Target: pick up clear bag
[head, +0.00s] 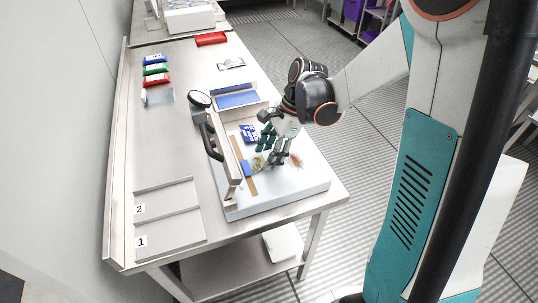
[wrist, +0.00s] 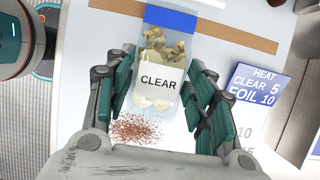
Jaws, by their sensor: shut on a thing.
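The clear bag (wrist: 158,62) is a see-through pouch with a blue top strip, a white label reading CLEAR and pale pieces inside. In the wrist view it lies between the two fingers of my gripper (wrist: 160,98), which is shut on its sides. In the head view my gripper (head: 270,158) points down over the white board, and the bag (head: 258,163) shows partly beside the fingers. Whether the bag touches the board is unclear.
A sealer with a long dark handle (head: 211,140) stands left of my gripper. Reddish crumbs (wrist: 138,128) lie on the white board (head: 290,192). A blue and white sign (wrist: 258,88) is at the right. Trays marked 1 and 2 (head: 170,228) and coloured packets (head: 155,70) are further left.

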